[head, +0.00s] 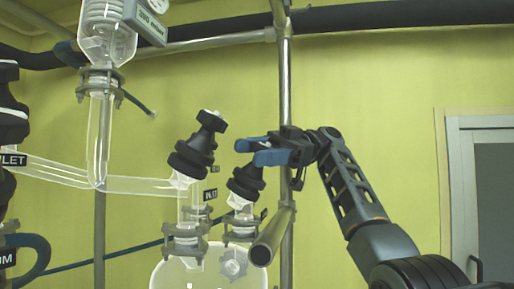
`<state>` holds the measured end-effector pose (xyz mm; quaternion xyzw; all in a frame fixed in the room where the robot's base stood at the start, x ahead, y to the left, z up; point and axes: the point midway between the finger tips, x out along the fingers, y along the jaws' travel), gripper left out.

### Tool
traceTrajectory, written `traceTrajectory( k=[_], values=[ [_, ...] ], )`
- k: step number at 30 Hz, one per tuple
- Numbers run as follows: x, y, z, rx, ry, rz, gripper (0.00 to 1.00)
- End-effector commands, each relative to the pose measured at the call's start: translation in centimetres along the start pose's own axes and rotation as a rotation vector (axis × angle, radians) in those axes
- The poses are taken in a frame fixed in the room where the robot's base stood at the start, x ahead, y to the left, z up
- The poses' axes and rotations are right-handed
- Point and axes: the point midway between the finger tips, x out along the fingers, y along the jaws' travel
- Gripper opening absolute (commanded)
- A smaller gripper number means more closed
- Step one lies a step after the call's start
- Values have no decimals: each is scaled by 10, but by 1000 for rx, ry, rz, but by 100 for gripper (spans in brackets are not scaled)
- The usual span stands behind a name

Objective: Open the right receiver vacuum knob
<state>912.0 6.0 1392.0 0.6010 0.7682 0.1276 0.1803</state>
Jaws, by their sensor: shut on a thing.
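The right black knob (246,183) sits tilted on a glass neck above the round glass vessel (208,271), in the head view. I take it to be the right receiver vacuum knob, though its own label is not readable. My gripper (249,151) reaches in from the right, and its two blue fingers are shut on the top of this knob. The fingers hide the knob's upper end.
A vertical metal pole (286,82) rises close behind my gripper, and a pipe end (262,254) juts out below it. A glass column (101,130) with a side tube stands left. A door (495,205) is at far right. The wall between pole and door is clear.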

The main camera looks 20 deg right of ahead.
Motion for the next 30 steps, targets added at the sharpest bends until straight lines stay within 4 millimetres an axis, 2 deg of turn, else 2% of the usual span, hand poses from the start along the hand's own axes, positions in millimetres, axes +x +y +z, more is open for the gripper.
traceTrajectory(
  k=[13,14,18,20,26,30],
  values=[
    [0,0,1,-3,-2,-9,27],
    [0,0,1,-3,-2,-9,60],
    [0,0,1,-3,-1,-9,74],
    [0,0,1,-3,-1,-8,78],
    [0,0,0,-3,-1,-8,78],
    [-8,0,0,-3,-3,-7,78]
  ],
)
